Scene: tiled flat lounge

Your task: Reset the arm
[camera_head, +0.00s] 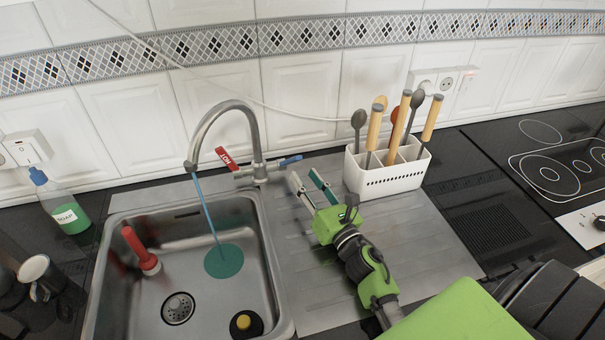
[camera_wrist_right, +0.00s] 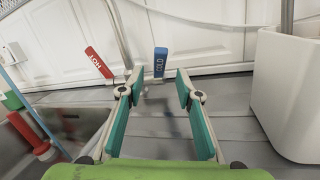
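My right gripper (camera_head: 306,178) is over the steel drainboard, just right of the tap (camera_head: 259,165). In the right wrist view its two teal-padded fingers (camera_wrist_right: 160,84) are apart with nothing held between them. The blue COLD handle (camera_head: 291,160) shows beyond the fingertips, between them in the wrist view (camera_wrist_right: 160,62); contact cannot be seen. The red HOT handle (camera_head: 226,158) is on the tap's left and also shows in the wrist view (camera_wrist_right: 100,63). My left gripper is not in view.
A white utensil holder (camera_head: 390,180) stands right of the gripper. The sink (camera_head: 190,290) holds a red-handled item (camera_head: 139,248) and a teal disc (camera_head: 224,262), with a thin blue line up to the spout. A soap bottle (camera_head: 62,205) is left; a hob (camera_head: 560,170) is right.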

